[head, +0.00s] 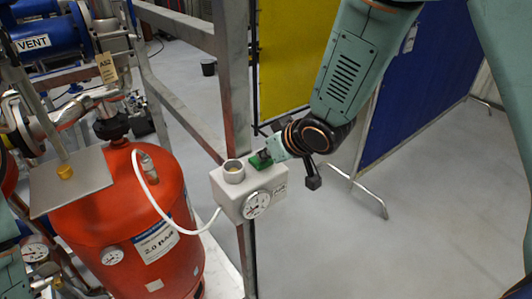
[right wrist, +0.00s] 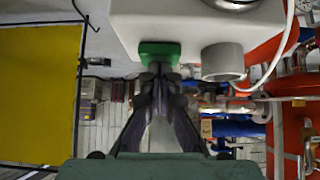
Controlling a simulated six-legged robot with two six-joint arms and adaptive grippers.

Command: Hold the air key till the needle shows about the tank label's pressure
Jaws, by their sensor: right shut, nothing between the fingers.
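A light grey box (head: 230,200) is mounted on the frame post, with a round dial gauge (head: 257,204) on its front. The needle's reading is too small to tell. A green key (head: 260,161) is on the box's top; it also shows in the right wrist view (right wrist: 158,50). My right gripper (head: 266,156) is shut and empty, its fingertips at the green key and seemingly touching it. Whether the key is pressed down cannot be told. The red tank (head: 175,205) has a white label (head: 158,240) that seems to read 2.0 BAR. My left gripper is not in view.
A white hose (head: 165,215) loops from the tank to the box. A round grey cup-like fitting (head: 233,171) stands on the box beside the key. Steel frame rails (head: 185,110) run behind. Yellow (head: 290,60) and blue (head: 405,95) panels stand farther back. The floor at right is clear.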

